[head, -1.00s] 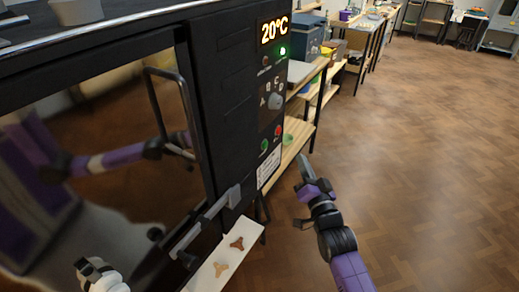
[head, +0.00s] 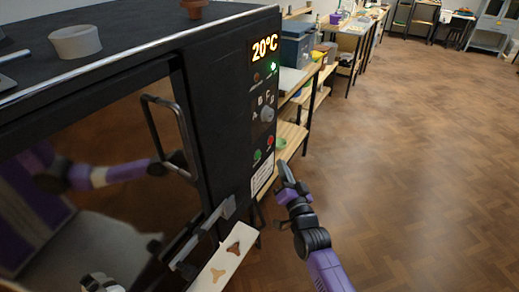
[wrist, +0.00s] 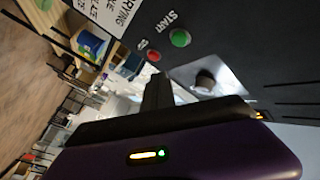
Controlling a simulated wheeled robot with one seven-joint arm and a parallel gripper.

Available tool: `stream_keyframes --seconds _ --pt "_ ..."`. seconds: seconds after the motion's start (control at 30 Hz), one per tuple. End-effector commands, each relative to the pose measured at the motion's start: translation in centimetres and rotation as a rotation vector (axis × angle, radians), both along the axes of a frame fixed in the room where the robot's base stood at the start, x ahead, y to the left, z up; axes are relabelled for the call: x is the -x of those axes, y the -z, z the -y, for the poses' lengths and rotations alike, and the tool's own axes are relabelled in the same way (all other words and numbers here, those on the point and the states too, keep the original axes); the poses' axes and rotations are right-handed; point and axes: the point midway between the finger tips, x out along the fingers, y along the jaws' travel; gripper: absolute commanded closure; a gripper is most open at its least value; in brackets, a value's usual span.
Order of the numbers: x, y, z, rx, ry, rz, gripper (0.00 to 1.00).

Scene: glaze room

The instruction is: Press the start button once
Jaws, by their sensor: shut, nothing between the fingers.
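The green start button (head: 257,155) is on the lower part of the black kiln's control panel, next to a red button (head: 270,141). In the wrist view the green button (wrist: 180,38) carries the label START, and the red button (wrist: 154,55) sits beside it. My gripper (head: 284,168) is shut and empty, just right of the panel and a little below the buttons in the head view. In the wrist view its fingers (wrist: 157,90) point toward the panel edge near the buttons. No contact with either button shows.
The kiln (head: 222,100) has a door handle (head: 165,135), a knob (head: 267,114) and a lit 20°C display (head: 265,47). Shelves (head: 292,135) stand behind the panel. The floor at right is clear.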

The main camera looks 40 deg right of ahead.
Motion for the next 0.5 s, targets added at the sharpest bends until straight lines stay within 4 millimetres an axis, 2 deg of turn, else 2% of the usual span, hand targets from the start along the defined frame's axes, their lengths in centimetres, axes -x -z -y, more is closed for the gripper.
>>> stream_keyframes --seconds 0.07,0.2,0.5 --pt "-1.2 -0.7 -0.4 -0.001 -0.002 -0.001 1.00" --pt "-2.7 -0.2 -1.0 0.000 -0.003 -0.001 1.00" --pt "-4.3 0.0 -1.6 0.000 -0.001 0.000 1.00"
